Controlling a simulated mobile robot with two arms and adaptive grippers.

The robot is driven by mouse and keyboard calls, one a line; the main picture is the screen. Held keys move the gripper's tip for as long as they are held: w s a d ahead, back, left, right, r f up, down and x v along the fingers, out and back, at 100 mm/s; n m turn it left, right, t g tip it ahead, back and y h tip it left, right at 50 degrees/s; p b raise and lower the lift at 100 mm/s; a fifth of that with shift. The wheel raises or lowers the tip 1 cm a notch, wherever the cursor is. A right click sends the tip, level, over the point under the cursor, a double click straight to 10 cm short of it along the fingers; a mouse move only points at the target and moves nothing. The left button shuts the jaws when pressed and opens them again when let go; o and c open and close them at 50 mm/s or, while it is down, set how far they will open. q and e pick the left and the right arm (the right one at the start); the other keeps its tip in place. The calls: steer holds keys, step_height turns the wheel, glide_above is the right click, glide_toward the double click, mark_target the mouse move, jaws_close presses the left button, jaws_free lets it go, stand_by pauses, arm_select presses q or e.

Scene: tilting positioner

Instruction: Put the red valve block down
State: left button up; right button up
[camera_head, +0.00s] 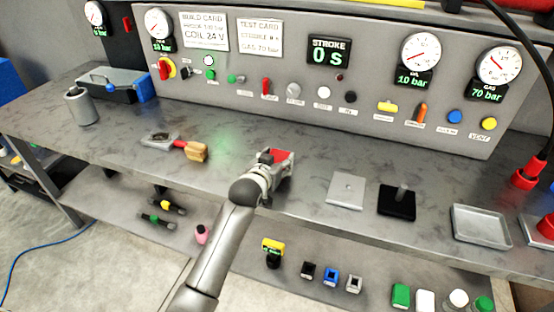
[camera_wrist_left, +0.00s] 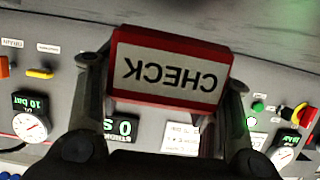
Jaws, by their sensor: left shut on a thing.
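The red valve block (camera_head: 285,156) is in my left gripper (camera_head: 274,167), above or at the front part of the grey bench, near its middle. In the left wrist view the block (camera_wrist_left: 168,70) is red with a pale face reading CHECK, upside down in the picture. It sits between the two fingers of my left gripper (camera_wrist_left: 165,88), which is shut on it. In the head view the gripper hides part of the block, and I cannot tell whether its underside touches the bench (camera_head: 235,165). My right gripper is not in view.
Right of the gripper stand a light metal plate (camera_head: 346,189), a black base with a pin (camera_head: 397,203) and a shallow tray (camera_head: 480,239). A red-handled brush (camera_head: 190,149) lies left. The gauge panel (camera_head: 300,118) bounds the back. Clear bench surrounds the gripper.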

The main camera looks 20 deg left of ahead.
arm_select(q)
steer(key=shift+f, duration=0.2)
steer(key=o, duration=1.6)
steer(key=shift+f, duration=0.15)
steer(key=shift+r, duration=0.5)
steer(key=shift+s+r, duration=0.15)
steer(key=shift+s, duration=0.1)
steer(key=v, duration=1.1)
steer(key=shift+s, duration=0.3)
steer(key=shift+r, duration=0.1)
